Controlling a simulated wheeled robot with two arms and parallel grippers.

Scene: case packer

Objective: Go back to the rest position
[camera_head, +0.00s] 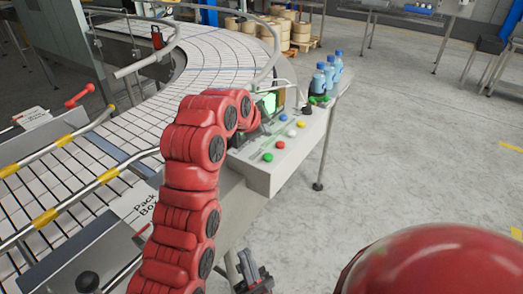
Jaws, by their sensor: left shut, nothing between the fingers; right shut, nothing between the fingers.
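My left arm rises from the bottom of the head view and bends over the control panel (273,172). My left gripper (246,136) is dark and partly hidden behind the red arm, low over the panel's left side. It is shut and empty. I cannot tell whether it touches the panel. My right gripper (254,274) is at the bottom centre, below the panel's near end, on the floor side. It is shut and holds nothing. A large red rounded part of mine fills the lower right corner.
The panel has coloured buttons (280,145) and a green-lit screen (268,103). Several blue bottles (319,80) stand at its far end. A conveyor (122,139) with rails runs on the left. Open grey floor (410,150) lies right. Pallet spools (300,32) stand behind.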

